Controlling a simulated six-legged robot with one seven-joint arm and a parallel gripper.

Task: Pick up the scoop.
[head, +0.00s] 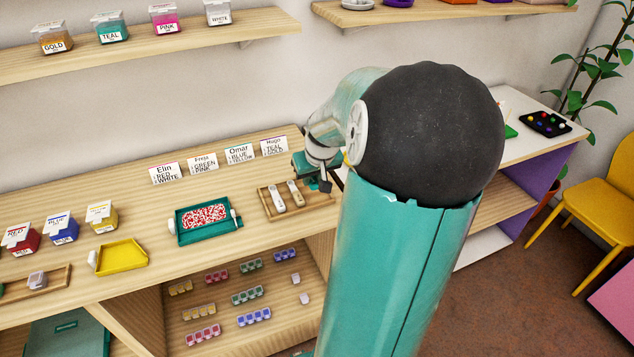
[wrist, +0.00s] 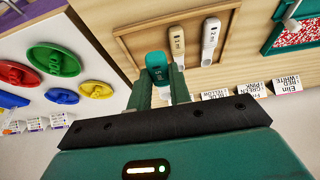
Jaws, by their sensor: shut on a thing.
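Two pale scoops (wrist: 178,42) (wrist: 210,38) lie side by side in the wooden tray (wrist: 237,65), to the right of the held one. In the head view my gripper (head: 322,181) is at the right end of this tray (head: 268,210), and the held scoop is hard to make out there. I cannot tell whether the held scoop still touches the tray.
A teal tray of red and white beads (head: 182,233) stands left of the scoop tray, with a yellow tray (head: 122,257) further left. Name cards (head: 239,154) stand behind. A shelf (head: 150,48) hangs above.

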